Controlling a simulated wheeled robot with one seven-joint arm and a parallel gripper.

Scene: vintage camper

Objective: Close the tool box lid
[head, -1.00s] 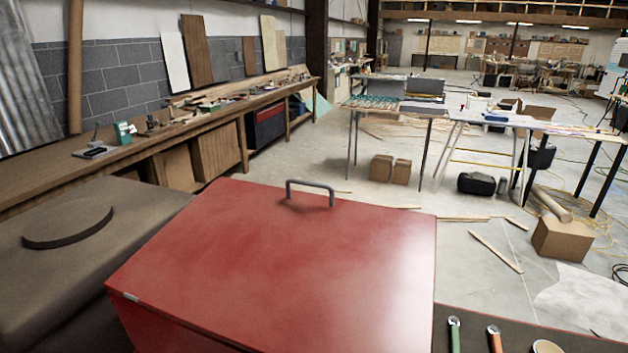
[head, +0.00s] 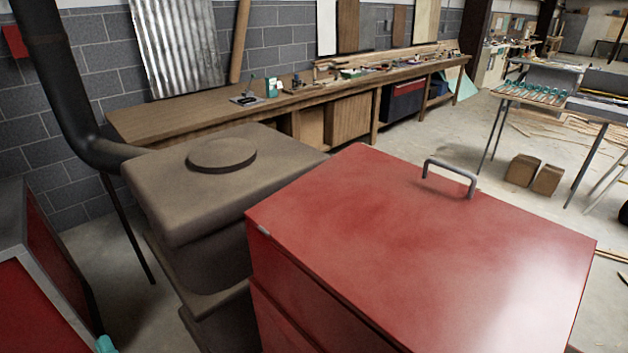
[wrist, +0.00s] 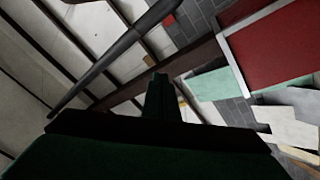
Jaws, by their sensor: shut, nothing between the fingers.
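A large red metal box (head: 420,260) with a grey handle (head: 449,178) on its flat top fills the right front of the head view. Its top looks level. At the left edge of the head view is another red, grey-edged item (head: 30,285), cut off by the frame. A similar red panel with a pale metal border (wrist: 275,45) shows at the upper right of the wrist view. I cannot tell for sure which of these is the tool box lid. My gripper (wrist: 160,82) is dark, shut and empty in the wrist view, apart from the panel.
A brown stove-like block (head: 225,185) with a round cap stands between the red items. A black pipe (head: 55,90) rises behind it. A wooden workbench (head: 190,115) runs along the wall. Open floor (head: 455,130) lies beyond the red box.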

